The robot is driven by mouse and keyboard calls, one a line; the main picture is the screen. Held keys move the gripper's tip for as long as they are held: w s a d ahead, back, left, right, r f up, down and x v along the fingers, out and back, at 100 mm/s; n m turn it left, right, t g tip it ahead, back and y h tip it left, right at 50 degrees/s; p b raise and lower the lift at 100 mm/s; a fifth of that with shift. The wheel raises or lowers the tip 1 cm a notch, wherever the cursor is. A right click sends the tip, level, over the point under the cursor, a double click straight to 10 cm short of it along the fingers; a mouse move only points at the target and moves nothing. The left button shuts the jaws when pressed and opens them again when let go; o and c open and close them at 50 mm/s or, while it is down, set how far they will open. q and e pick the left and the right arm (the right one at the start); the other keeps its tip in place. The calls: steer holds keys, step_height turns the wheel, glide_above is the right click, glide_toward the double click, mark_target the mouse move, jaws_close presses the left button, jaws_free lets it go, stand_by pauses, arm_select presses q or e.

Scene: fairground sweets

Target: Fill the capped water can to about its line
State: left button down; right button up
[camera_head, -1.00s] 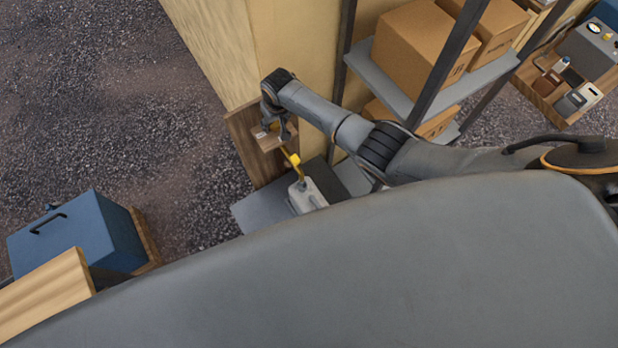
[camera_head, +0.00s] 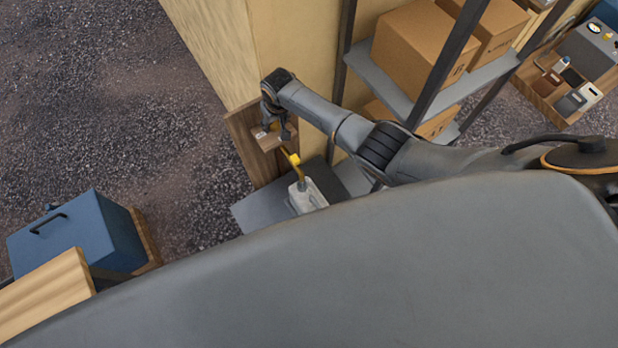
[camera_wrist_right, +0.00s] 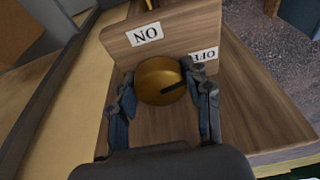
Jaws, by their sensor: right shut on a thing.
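A brass knob (camera_wrist_right: 161,81) with a dark pointer line sits on a wooden board (camera_wrist_right: 160,125). The pointer points right, to the side of the OFF label (camera_wrist_right: 204,55); the ON label (camera_wrist_right: 145,34) is up and left. My right gripper (camera_wrist_right: 164,95) is shut on the knob, one finger on each side. In the head view, my right gripper (camera_head: 279,134) is above a yellow spout (camera_head: 292,160). A pale can (camera_head: 307,195) stands below the spout on a grey surface. Its line and water level cannot be made out. My left gripper is not in view.
A shelf rack (camera_head: 410,98) with cardboard boxes (camera_head: 424,45) stands right of the knob board. A blue box (camera_head: 80,235) is at lower left. A wooden tray (camera_head: 545,88) with small items is at far right. My grey body hides the lower middle.

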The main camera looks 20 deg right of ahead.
steer(key=shift+w+r, duration=0.25)
steer(key=shift+a+r+m+p, duration=0.15)
steer(key=shift+m+p, duration=0.2)
steer(key=shift+m, duration=0.35)
steer(key=shift+m+h, duration=0.3)
steer(key=shift+m, duration=0.3)
steer(key=m, duration=0.2)
steer(key=m+h, duration=0.1)
steer(key=m, duration=0.1)
steer(key=shift+f, duration=0.25)
steer(key=shift+s+f, duration=0.1)
steer(key=shift+s, duration=0.05)
steer(key=o, duration=0.6)
steer(key=shift+s, duration=0.1)
